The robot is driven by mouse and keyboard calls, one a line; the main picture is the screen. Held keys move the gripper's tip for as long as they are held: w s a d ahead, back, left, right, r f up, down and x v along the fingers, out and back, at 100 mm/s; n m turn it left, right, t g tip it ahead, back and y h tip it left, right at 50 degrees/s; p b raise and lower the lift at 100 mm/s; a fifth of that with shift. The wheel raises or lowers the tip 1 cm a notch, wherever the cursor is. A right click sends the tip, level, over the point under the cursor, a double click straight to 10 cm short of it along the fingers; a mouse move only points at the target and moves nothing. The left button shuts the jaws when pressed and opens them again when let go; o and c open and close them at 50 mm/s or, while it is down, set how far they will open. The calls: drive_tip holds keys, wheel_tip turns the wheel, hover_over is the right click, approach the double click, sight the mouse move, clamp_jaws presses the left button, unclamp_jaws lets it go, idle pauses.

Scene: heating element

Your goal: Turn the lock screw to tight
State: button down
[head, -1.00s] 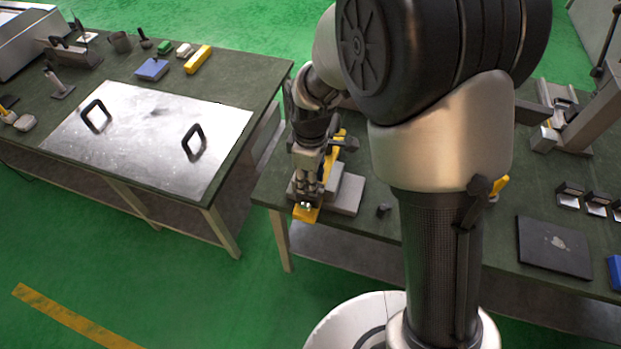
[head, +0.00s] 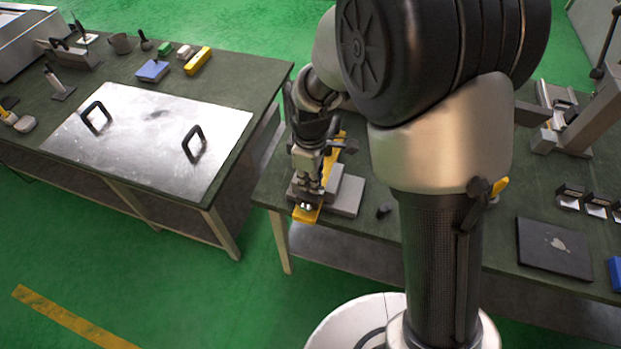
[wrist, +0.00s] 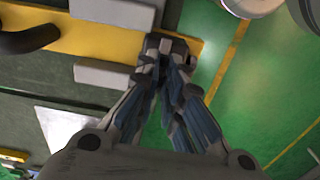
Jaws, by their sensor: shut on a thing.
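My gripper (head: 308,195) points down at the near end of a yellow bar (head: 305,215) on a grey fixture (head: 346,196) at the right bench's left corner. The wrist view shows the fingers (wrist: 165,52) close together at the edge of the yellow bar (wrist: 85,46). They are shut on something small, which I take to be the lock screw. The fingertips hide it in both views, so its turn position cannot be told. Small shiny metal parts show by the fingertips in the head view.
Grey blocks (wrist: 105,76) of the fixture stand close beside the fingers. A small dark knob (head: 383,211) stands right of the fixture. A dark laptop-like slab (head: 553,247) lies further right. The left bench holds a metal plate with two handles (head: 150,140).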

drive_tip(key=m+p, duration=0.1)
drive_tip(key=m, duration=0.3)
drive_tip(key=shift+r+p, duration=0.1)
drive_tip(key=shift+p, duration=0.3)
drive_tip(key=m+p, duration=0.1)
drive_tip(key=m, duration=0.3)
drive_tip(key=shift+m, duration=0.4)
drive_tip(key=m+p, duration=0.1)
drive_tip(key=m, duration=0.3)
drive_tip(key=m+p, duration=0.1)
drive_tip(key=m, duration=0.3)
drive_tip(key=shift+m, duration=0.6)
drive_tip(key=c, duration=1.7)
unclamp_jaws()
